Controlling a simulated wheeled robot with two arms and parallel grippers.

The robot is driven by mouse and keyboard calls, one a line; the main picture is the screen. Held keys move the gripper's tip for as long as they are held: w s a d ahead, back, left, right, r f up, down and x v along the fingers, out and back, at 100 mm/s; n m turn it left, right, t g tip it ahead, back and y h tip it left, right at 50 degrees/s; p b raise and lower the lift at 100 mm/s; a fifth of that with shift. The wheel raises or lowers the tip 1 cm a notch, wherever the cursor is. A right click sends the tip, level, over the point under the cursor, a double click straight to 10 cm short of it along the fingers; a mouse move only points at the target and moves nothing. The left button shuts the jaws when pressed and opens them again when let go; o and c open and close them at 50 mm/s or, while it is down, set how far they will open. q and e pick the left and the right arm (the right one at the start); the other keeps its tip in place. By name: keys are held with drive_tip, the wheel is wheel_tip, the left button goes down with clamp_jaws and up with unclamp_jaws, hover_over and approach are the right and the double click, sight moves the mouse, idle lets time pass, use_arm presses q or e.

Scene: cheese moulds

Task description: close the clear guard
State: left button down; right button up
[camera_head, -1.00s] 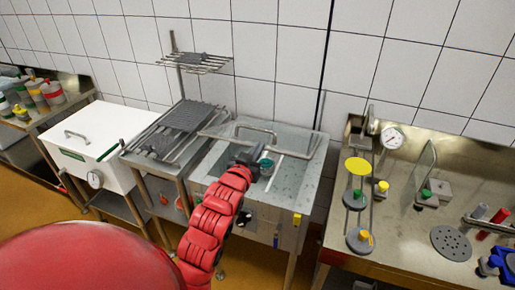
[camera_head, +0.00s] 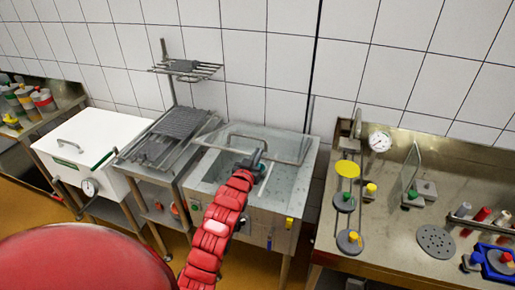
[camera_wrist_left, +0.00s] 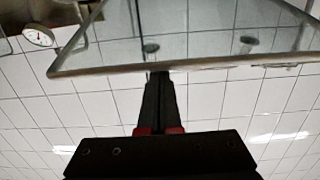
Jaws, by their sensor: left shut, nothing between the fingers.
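The clear guard (camera_head: 213,139) is a see-through panel with a bent metal bar handle, at the top of the steel vat (camera_head: 203,188) in the middle of the head view. It stands raised at a slant, with the vat open in front and its grey inside showing. My left gripper (camera_head: 257,159) is shut and empty at the guard, near the handle. In the left wrist view the guard (camera_wrist_left: 210,50) spans the top, and the shut fingertips (camera_wrist_left: 160,76) meet its lower metal edge. Whether they touch it I cannot tell. My right gripper is not in view.
A white box (camera_head: 75,150) with a dial and a grey rack stand (camera_head: 165,140) are to the left. A steel table (camera_head: 390,240) with a gauge (camera_head: 380,141), weights and moulds is to the right. A tiled wall stands behind.

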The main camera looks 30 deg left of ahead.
use_arm(q)
drive_tip(key=shift+f, duration=0.1)
drive_tip(key=shift+t, duration=0.6)
drive_tip(key=s+f+b, duration=0.1)
drive_tip(key=f+b, duration=0.2)
drive_tip(key=f, duration=0.2)
drive_tip(key=s+f+b, duration=0.1)
drive_tip(key=f+b, duration=0.2)
drive_tip(key=f, duration=0.2)
drive_tip(key=s+d+f+b, duration=0.1)
drive_tip(key=s+f+b, duration=0.1)
drive_tip(key=f+b, duration=0.1)
drive_tip(key=shift+s+f+b, duration=0.1)
drive_tip(key=shift+f+b, duration=0.3)
drive_tip(key=shift+f, duration=0.5)
drive_tip(key=shift+r+y, duration=0.1)
drive_tip(key=shift+y, duration=0.2)
